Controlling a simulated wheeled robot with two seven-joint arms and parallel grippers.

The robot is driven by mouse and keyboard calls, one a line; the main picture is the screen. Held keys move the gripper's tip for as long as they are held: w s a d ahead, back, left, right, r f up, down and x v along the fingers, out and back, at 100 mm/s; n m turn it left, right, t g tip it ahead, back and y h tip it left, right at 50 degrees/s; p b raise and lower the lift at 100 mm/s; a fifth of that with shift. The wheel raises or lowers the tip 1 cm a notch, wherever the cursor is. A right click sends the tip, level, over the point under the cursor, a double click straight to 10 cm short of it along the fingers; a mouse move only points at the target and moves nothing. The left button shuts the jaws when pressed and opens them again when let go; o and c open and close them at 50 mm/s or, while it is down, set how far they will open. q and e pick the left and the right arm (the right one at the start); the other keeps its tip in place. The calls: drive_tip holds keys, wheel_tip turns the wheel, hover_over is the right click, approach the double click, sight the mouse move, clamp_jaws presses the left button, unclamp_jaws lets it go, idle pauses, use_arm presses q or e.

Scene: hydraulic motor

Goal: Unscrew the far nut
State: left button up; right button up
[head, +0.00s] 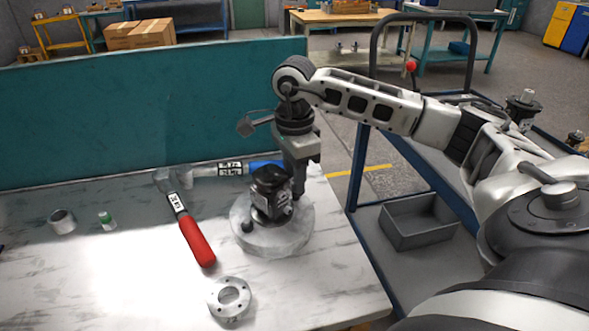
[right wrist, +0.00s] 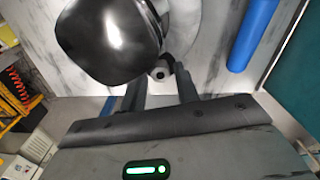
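The black hydraulic motor (head: 268,190) stands upright on a round pale base (head: 262,238) near the table's right side. A dark nut (head: 247,226) shows at the motor's near left foot. My right gripper (head: 296,195) points down just behind the motor's right side, and its fingers partly hide that area. In the right wrist view, a small nut with a hole in it (right wrist: 160,73) sits between the tips of my right gripper (right wrist: 160,80). The fingers look apart, with gaps beside the nut. The motor's dark body (right wrist: 108,38) fills the upper left there. My left gripper is not in view.
A red-handled tool (head: 196,240) and a metal ring flange (head: 229,298) lie on the marble table (head: 120,280). A blue cylinder (right wrist: 252,35) lies behind the motor. A teal panel (head: 130,125) closes the table's back. A grey bin (head: 418,222) is at the right.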

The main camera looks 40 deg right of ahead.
drive_tip(key=shift+m, duration=0.8)
clamp_jaws()
drive_tip(key=n, duration=0.3)
drive_tip(key=shift+n+b, duration=0.35)
drive_tip(key=shift+n, duration=0.05)
drive_tip(key=shift+r+n, duration=0.1)
drive_tip(key=shift+n, duration=0.9)
drive_tip(key=shift+n, duration=0.5)
drive_tip(key=shift+r, duration=0.1)
